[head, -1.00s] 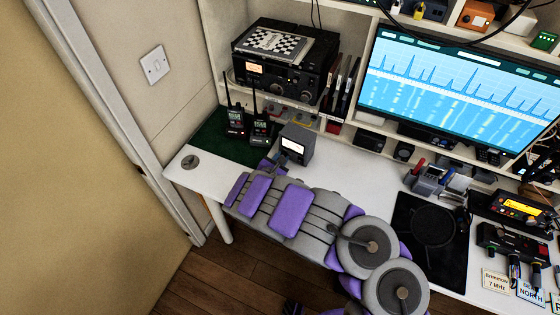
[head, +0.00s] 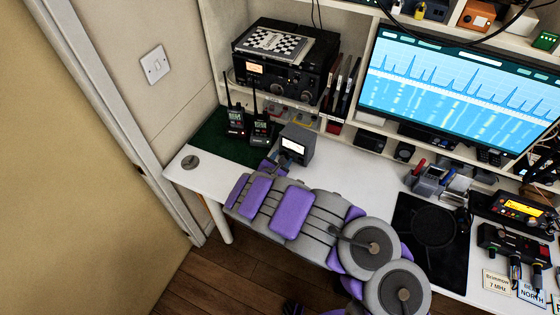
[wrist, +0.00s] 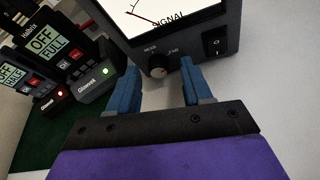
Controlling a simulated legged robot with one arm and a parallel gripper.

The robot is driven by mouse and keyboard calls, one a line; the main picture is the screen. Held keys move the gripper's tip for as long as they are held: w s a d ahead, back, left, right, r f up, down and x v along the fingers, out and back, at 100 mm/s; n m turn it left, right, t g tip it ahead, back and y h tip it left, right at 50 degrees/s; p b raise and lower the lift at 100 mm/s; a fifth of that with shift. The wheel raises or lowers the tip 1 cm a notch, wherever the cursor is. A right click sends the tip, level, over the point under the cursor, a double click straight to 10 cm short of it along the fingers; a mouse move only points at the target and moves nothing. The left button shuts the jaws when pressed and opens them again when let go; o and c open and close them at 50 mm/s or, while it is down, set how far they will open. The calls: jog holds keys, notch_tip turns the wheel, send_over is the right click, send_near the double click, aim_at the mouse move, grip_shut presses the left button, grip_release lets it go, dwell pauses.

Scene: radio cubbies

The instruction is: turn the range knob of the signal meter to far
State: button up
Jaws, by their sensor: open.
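The signal meter (head: 297,144) is a grey box with a lit white dial, standing on the white desk near its left end. In the wrist view, its front (wrist: 192,42) shows the word SIGNAL and a red needle. Below the dial is the small round range knob (wrist: 158,72), with small labels on its upper left and upper right; the right one looks like FAR. Which way the knob points is too small to tell. My gripper (wrist: 160,67) is open, with one blue finger on each side of the knob and visible gaps. In the head view my arm hides the knob.
A black rocker switch (wrist: 216,46) sits on the meter's front, right of my right finger. Two handheld radios (head: 235,121) (head: 261,129) stand in chargers on a green mat (head: 211,138), left of the meter. The desk (head: 345,165) right of the meter is clear.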

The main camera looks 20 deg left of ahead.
jog(key=p+v, duration=0.5)
jog(key=v, duration=1.2)
jog(key=shift+s+p, duration=0.15)
jog(key=shift+p, duration=0.25)
jog(key=shift+r, duration=0.1)
